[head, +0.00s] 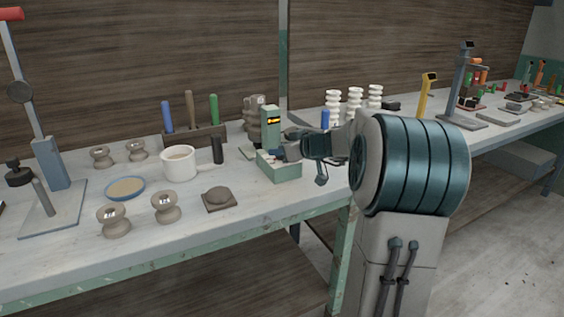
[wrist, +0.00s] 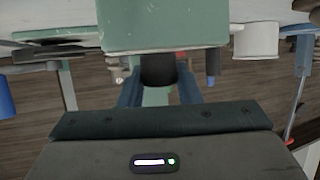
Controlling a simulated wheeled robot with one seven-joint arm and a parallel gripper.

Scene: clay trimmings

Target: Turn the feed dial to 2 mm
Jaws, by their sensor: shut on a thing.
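A pale green device stands on the bench. The display reading and any dial marks are too small to read.
A white mug (head: 179,165), a blue-rimmed dish (head: 126,188) and several clay spools stand to the left. A tool rack (head: 194,136) is behind. White stacked pieces (head: 333,105) stand behind my arm. The bench's front edge (head: 200,258) runs below.

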